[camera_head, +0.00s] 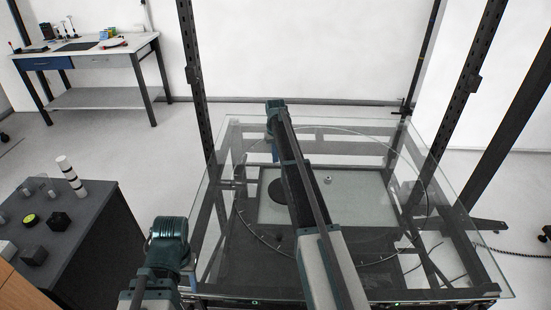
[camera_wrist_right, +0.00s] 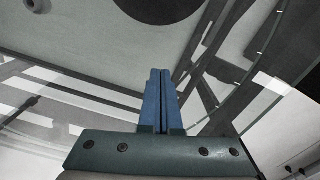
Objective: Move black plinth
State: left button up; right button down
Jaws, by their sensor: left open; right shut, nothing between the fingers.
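Two black blocks stand on the dark table at the left in the head view: one black block (camera_head: 59,221) near the middle and another black block (camera_head: 34,255) nearer the front. I cannot tell which is the black plinth. My left gripper (camera_head: 166,245) is right of that table, apart from the blocks. It is open and empty, its fingers largely hidden by the wrist. My right gripper (camera_head: 275,150) is over the far part of the glass turntable (camera_head: 395,138). Its blue fingers (camera_wrist_right: 161,98) are shut together with nothing between them in the right wrist view.
A dark disc (camera_head: 277,190) shows at the turntable, also in the wrist view (camera_wrist_right: 160,8). A workbench (camera_head: 90,52) stands far left. Dark posts (camera_head: 194,75) flank the turntable.

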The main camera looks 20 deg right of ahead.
aim_at(276, 175)
notch_tip(276, 175, down, 7)
jog(key=b, duration=0.6)
jog(key=s, duration=0.3)
jog(key=shift+s+a+r, duration=0.25)
jog(key=shift+s+a, duration=0.05)
jog(key=shift+s, duration=0.2)
jog(key=s, duration=0.4)
jog(key=s+a, duration=0.1)
jog(key=s, duration=0.1)
jog(key=shift+w, duration=0.1)
